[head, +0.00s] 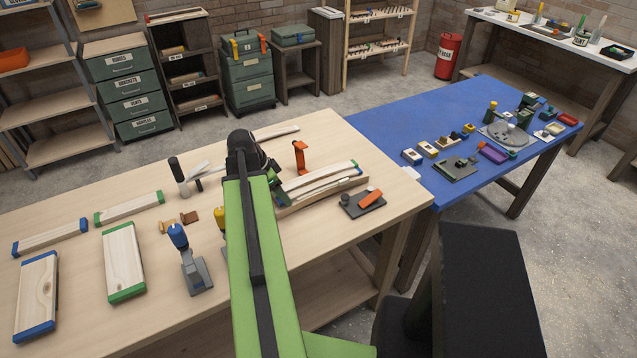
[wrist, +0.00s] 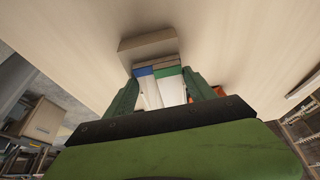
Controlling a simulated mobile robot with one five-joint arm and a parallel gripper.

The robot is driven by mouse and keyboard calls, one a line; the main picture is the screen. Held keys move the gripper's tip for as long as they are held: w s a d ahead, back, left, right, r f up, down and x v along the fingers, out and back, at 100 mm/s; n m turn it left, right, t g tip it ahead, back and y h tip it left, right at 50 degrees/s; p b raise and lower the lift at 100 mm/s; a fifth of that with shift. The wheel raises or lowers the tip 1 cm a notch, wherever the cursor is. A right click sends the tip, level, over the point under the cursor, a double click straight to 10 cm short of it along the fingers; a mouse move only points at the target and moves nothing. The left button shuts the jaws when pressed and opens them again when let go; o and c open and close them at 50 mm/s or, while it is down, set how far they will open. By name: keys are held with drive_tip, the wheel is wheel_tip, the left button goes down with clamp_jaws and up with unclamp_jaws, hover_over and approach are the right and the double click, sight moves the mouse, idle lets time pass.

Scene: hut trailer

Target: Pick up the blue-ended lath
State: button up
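In the wrist view a blue-ended lath (wrist: 149,90) lies side by side with a green-ended lath (wrist: 170,90) at a wooden holder (wrist: 148,45). My gripper (wrist: 163,84) is open, its two green fingers apart on either side of both laths; I cannot tell whether they touch. In the head view the holder (head: 322,193) carries several laths, one green-ended; the blue end there is hidden. My gripper (head: 272,178) is mostly hidden behind my arm at its left end. Another narrow blue-ended piece (head: 50,237) lies at the table's left.
A wide blue-ended board (head: 37,293), a wide green-ended board (head: 123,262) and a narrow green-ended piece (head: 129,207) lie on the left.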

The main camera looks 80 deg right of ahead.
drive_tip(key=c, duration=0.9)
